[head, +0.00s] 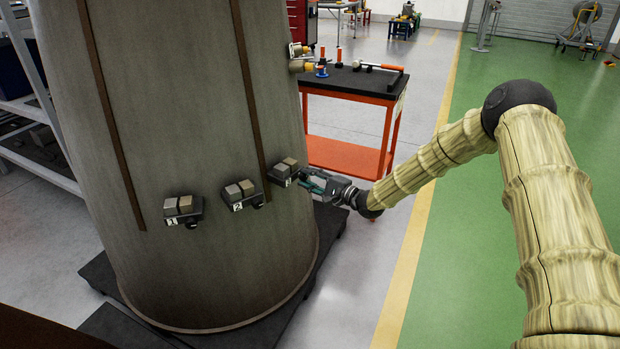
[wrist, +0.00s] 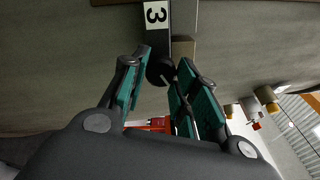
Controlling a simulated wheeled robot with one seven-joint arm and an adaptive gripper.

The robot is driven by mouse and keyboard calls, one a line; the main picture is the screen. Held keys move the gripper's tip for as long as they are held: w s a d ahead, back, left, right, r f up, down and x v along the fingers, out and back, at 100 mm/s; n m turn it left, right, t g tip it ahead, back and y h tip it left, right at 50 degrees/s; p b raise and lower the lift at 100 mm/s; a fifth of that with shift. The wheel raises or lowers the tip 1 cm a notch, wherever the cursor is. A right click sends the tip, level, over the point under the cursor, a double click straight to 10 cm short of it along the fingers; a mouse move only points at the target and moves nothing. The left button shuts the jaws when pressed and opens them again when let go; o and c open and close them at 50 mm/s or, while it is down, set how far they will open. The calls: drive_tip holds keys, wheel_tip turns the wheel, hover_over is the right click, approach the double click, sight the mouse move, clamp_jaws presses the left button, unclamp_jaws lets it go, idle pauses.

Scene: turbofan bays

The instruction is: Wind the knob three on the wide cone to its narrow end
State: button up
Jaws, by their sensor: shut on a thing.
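The wide cone (head: 200,130) is a tall grey-brown body standing on a dark base. Three small boxes with number labels sit in a row low on its side. The box labelled 3 (head: 285,172) is the rightmost; its label also shows in the wrist view (wrist: 157,14). Knob three (wrist: 160,70) is a dark round knob under that box. My gripper (head: 312,181) reaches it from the right, and in the wrist view its green-padded fingers (wrist: 158,88) are shut around the knob. The fingers partly hide the knob. In the head view the knob is hidden.
Boxes 1 (head: 183,209) and 2 (head: 241,193) sit to the left, each with a dark knob. An orange cart (head: 350,150) with tools stands behind my gripper. Grey shelving (head: 30,105) is at the left. The green floor (head: 510,90) at the right is largely open.

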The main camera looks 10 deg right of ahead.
drive_tip(key=m, duration=0.5)
drive_tip(key=shift+d+f+m, duration=0.1)
drive_tip(key=shift+m, duration=0.3)
idle(0.4)
drive_tip(key=o, duration=1)
drive_tip(key=v, duration=1.2)
